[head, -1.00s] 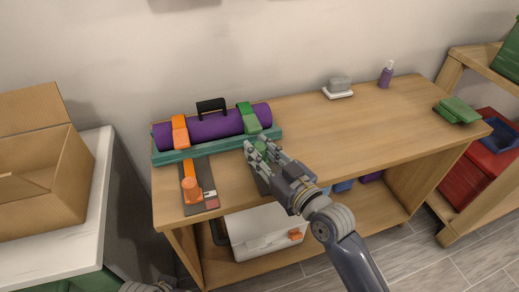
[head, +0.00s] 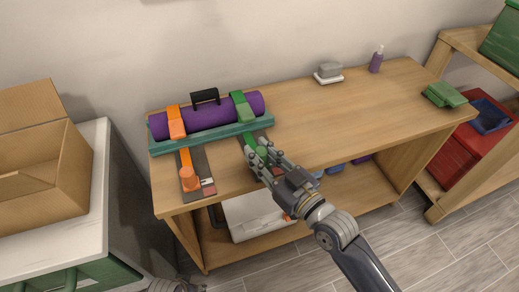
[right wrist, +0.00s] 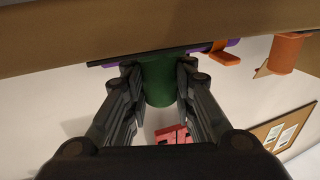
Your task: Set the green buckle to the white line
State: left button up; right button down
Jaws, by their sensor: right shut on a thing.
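My right gripper (head: 260,154) is shut on the green buckle (head: 262,148), a rounded knob on a dark track at the front of the bench top. In the right wrist view the green buckle (right wrist: 159,80) sits between both fingers. A green strap (head: 242,106) crosses the purple roll (head: 208,117), and a short green length shows behind the buckle. The white line beside this buckle is hidden by my gripper; a red patch shows partly behind the fingers. On the neighbouring track the orange buckle (head: 189,180) stands near a white mark and red patch.
The roll lies on a teal cradle (head: 159,147) with a black handle on top. A soap dish (head: 328,77), purple bottle (head: 376,60) and green cloth (head: 444,95) stand farther right. The bench top (head: 320,125) between is clear. A cardboard box (head: 75,178) stands left.

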jog(key=c, duration=1.3)
grip_release()
jog(key=shift+s, duration=0.1)
jog(key=v, duration=1.2)
